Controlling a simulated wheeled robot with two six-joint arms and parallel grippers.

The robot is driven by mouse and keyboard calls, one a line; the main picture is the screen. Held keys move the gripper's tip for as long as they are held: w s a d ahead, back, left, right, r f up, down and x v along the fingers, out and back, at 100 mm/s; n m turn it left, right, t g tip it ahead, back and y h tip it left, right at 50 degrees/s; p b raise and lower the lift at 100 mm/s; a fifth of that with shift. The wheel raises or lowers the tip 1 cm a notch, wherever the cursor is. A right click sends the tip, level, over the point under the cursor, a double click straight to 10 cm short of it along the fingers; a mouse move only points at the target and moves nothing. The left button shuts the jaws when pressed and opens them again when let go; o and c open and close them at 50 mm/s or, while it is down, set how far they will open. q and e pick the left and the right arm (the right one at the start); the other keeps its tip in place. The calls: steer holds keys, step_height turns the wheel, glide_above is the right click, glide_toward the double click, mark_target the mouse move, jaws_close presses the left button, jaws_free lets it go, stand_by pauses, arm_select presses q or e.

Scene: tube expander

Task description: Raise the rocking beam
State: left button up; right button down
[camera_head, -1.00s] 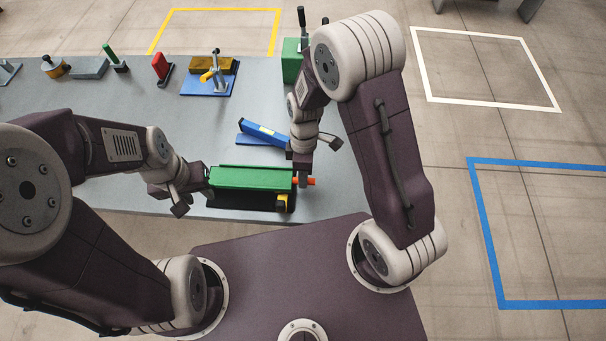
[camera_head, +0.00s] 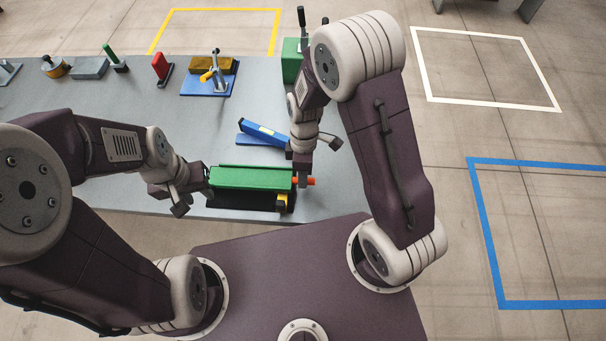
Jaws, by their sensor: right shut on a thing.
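A long green beam (camera_head: 250,178) lies roughly level on a dark base (camera_head: 243,200) at the table's front edge. A yellow part (camera_head: 282,201) and a short orange piece (camera_head: 311,181) show at its right end. My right gripper (camera_head: 303,184) points down at that end, shut on the orange piece; its fingertips are partly hidden. My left gripper (camera_head: 191,196) is beside the beam's left end; I cannot tell whether it touches it or how wide its jaws are.
A blue bar on a blue plate (camera_head: 262,134) lies just behind. A blue fixture plate (camera_head: 198,84), a red block (camera_head: 160,66), a grey block (camera_head: 90,68) and a green box (camera_head: 291,62) stand farther back. The table's middle left is clear.

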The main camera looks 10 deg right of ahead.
steer(key=shift+w, duration=0.1)
step_height(320, 180, up, 9)
steer(key=a+g+h+p, duration=0.1)
steer(key=a+h+p, duration=0.1)
steer(key=p, duration=0.8)
steer(key=shift+w+a+h+p, duration=0.4)
steer(key=shift+w+h, duration=0.05)
steer(key=shift+h, duration=0.45)
steer(key=shift+r, duration=0.1)
steer(key=c, duration=1.3)
jaws_free()
steer(key=shift+s+a, duration=0.1)
steer(key=shift+a, duration=0.05)
